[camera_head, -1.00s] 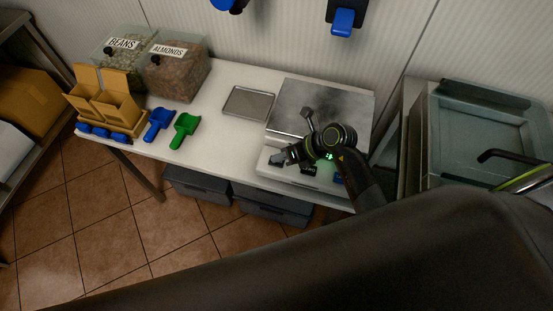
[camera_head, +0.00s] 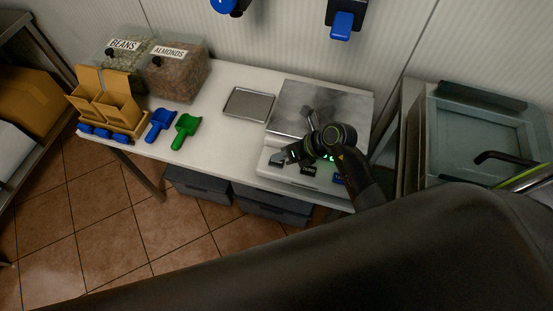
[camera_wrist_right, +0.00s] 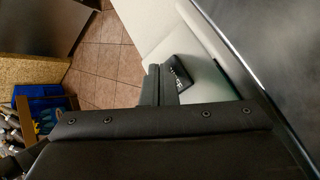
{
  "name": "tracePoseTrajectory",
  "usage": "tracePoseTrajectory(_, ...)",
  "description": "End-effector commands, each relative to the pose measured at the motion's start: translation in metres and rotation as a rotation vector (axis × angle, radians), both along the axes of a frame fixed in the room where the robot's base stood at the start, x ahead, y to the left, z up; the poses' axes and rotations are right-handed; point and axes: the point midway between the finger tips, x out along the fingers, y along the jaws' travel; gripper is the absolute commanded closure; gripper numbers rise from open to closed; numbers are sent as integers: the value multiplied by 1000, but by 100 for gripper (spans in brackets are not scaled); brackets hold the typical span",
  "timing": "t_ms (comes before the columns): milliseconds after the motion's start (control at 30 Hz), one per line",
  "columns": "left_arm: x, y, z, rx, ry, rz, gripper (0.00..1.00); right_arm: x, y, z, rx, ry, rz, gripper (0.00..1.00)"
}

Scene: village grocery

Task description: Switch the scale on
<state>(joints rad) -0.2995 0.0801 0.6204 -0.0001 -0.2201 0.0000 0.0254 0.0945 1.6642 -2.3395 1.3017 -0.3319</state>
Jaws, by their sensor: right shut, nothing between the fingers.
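The scale stands at the right end of the white table, with a steel weighing plate (camera_head: 335,103) and a pale front panel (camera_head: 290,174). The panel bears a dark part (camera_head: 277,160) at left, a small black display-like part (camera_head: 308,170) in the middle and a blue part (camera_head: 338,178) at right. My right gripper (camera_head: 290,155) is shut and empty over the panel, close to the dark left part; contact cannot be told. In the right wrist view, its fingers (camera_wrist_right: 159,86) are together beside a dark wedge-shaped part (camera_wrist_right: 181,78) with white marks. My left gripper is not in view.
A grey tray (camera_head: 248,103) lies left of the scale. Green (camera_head: 185,130) and blue (camera_head: 160,124) scoops, cardboard boxes (camera_head: 108,108), and bean (camera_head: 126,58) and almond (camera_head: 174,75) bins stand further left. A sink (camera_head: 490,130) is at right. The table's middle is clear.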

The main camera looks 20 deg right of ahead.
Motion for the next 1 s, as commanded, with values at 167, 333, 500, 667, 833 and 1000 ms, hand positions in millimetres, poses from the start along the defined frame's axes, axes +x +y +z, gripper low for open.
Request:
tracePoseTrajectory(167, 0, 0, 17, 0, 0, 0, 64, 0, 0, 18, 0, -1, 0, 100)
tracePoseTrajectory(333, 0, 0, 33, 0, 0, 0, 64, 0, 0, 36, 0, -1, 0, 100)
tracePoseTrajectory(500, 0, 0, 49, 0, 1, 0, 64, 0, 0, 53, 0, -1, 0, 100)
tracePoseTrajectory(667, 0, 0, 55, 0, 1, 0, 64, 0, 0, 61, 0, -1, 0, 100)
tracePoseTrajectory(833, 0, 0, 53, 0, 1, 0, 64, 0, 0, 59, 0, 0, 0, 100)
tracePoseTrajectory(1000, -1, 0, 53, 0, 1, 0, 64, 0, 0, 59, 0, 0, 0, 100)
